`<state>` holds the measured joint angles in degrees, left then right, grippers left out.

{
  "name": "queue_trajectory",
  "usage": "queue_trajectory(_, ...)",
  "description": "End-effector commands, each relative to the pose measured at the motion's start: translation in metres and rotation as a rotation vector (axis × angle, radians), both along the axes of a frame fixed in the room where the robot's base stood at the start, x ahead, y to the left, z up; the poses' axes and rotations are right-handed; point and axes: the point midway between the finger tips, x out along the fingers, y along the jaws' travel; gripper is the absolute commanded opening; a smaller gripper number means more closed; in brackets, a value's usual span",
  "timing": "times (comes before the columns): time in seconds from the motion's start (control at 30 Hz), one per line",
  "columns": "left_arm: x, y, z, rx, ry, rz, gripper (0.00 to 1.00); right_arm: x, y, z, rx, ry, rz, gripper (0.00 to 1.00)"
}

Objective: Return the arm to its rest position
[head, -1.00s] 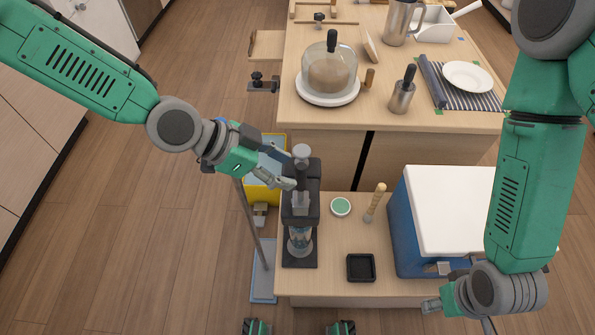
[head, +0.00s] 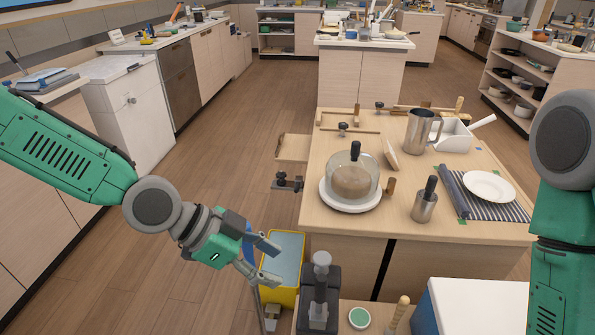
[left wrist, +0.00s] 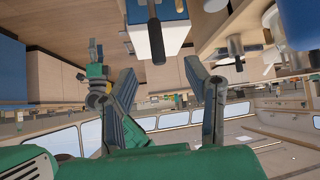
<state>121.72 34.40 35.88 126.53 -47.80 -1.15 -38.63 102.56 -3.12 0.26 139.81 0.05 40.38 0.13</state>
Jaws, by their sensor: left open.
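My left gripper (head: 270,261) is open and empty in the head view. It hangs just left of and above the dark press-like stand with a grey knob (head: 321,259), with a small gap between them. Its two fingers also show spread apart in the left wrist view (left wrist: 165,82), with nothing between them. My left arm (head: 70,145) reaches in from the left edge. My right arm (head: 560,220) shows at the right edge; its gripper is outside the head view.
A yellow bin (head: 287,293) stands below the left gripper. A blue cooler with a white lid (head: 475,305) is at the lower right. Behind, a wooden table (head: 320,213) holds a glass dome (head: 352,172), a metal pitcher (head: 421,130) and a plate (head: 489,187). Floor to the left is clear.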

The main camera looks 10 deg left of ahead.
Motion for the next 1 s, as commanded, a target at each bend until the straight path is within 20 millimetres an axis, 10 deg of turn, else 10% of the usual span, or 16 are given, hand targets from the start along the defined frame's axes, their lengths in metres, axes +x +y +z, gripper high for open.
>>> queue_trajectory(0.27, -0.057, 0.005, -0.082, 0.060, 0.315, 0.211, 0.43, -0.001, 0.000, -0.006, 0.000, 0.001, 0.000, 0.40)
queue_trajectory(0.53, -0.162, 0.097, -0.211, 0.364, 0.675, 0.847, 0.43, -0.001, 0.000, -0.016, 0.000, 0.001, 0.000, 0.40)
queue_trajectory(0.73, -0.193, 0.171, -0.238, 0.526, 0.635, 1.170, 0.43, -0.001, 0.000, -0.020, 0.000, 0.001, 0.000, 0.40)
queue_trajectory(1.0, -0.197, 0.189, -0.239, 0.555, 0.608, 1.242, 0.43, -0.001, 0.000, -0.020, 0.000, 0.001, 0.000, 0.40)
